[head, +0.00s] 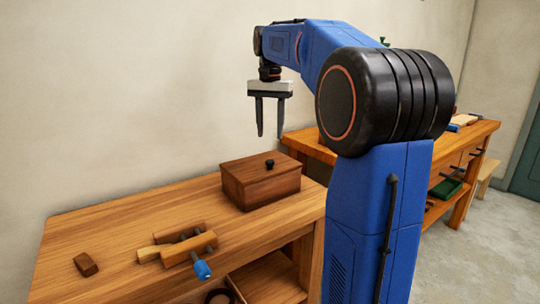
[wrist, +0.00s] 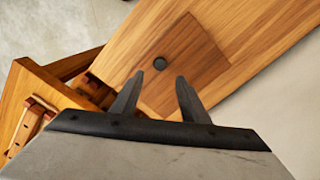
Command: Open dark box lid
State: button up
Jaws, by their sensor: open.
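The dark box (head: 262,187) is a brown wooden box on the wooden workbench (head: 135,225), near its right end. Its lid (head: 250,167) is flat and rests closed on top, with a small black knob (head: 269,163) standing on it. My gripper (head: 269,136) is open and empty, pointing down above the box and apart from it. In the wrist view the lid (wrist: 188,77) lies beyond the fingertips (wrist: 158,80), and the black knob (wrist: 160,63) shows just past the gap between them. The near edge of the lid is partly hidden by my fingers.
A wooden clamp with a blue handle (head: 201,269) and a small wood block (head: 86,264) lie left on the bench. An open drawer or shelf (head: 268,281) is below. A second bench (head: 458,140) with tools stands behind my arm. The wall is close behind.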

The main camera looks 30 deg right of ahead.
aim_at(270, 160)
notch_tip(270, 160, down, 9)
dwell(0.4)
grip_shut()
